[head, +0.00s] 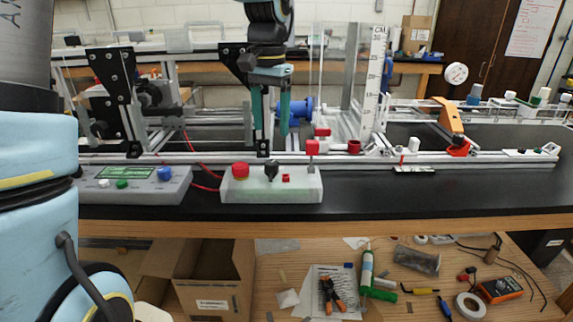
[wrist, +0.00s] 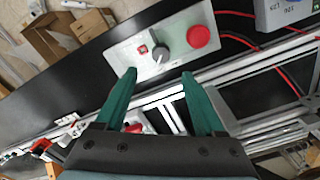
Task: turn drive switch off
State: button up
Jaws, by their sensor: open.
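A pale grey control box (head: 250,193) stands at the front of the black bench; the wrist view shows its face (wrist: 176,30). It carries a red mushroom button (head: 240,169), a black rotary knob (head: 271,170) and a small red square part (head: 286,178). Which of these is the drive switch I cannot read. In the wrist view the knob (wrist: 159,53) has a pale pointer mark and lies just beyond the gap between my fingertips. My gripper (head: 273,138), with green fingers, is open and empty, pointing down above the box. No contact shows.
Another grey box (head: 135,190) with white, green and blue buttons stands to the left, with red cables between. Aluminium rails (head: 340,160) run behind the boxes. A red block (head: 312,147) stands by the box's right end. The black bench front (head: 430,195) is clear at right.

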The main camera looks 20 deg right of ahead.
aim_at(271, 162)
notch_tip(271, 162, down, 10)
jog(key=shift+r+p, duration=0.15)
jog(key=shift+p, duration=0.65)
grip_shut()
